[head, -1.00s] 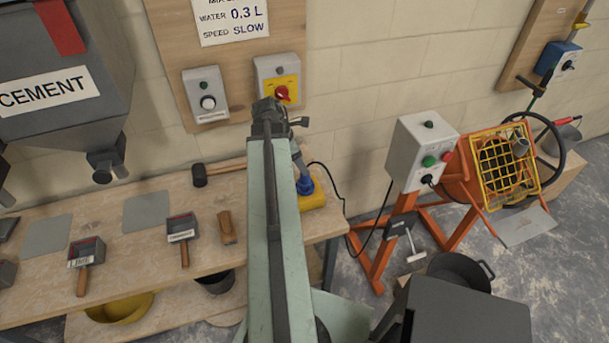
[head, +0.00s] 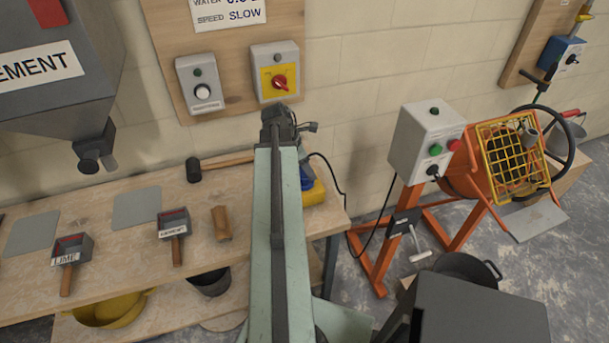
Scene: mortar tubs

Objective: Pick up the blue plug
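The blue plug (head: 306,182) is at the right end of the wooden bench, on or in a yellow block (head: 314,194). My arm hides its left part, and a black cable runs from there to the right. My gripper (head: 281,112) is at the far end of my pale green arm, above and left of the plug in the head view, apart from it. Its fingers are seen from behind and too small to show whether they are open or shut.
A mallet (head: 222,162), a wooden block (head: 221,223) and scoops (head: 174,226) lie on the bench (head: 130,258). A red rotary switch (head: 280,83) is on the wall board behind my gripper. The orange mixer (head: 465,180) with its grey control box (head: 425,140) stands right.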

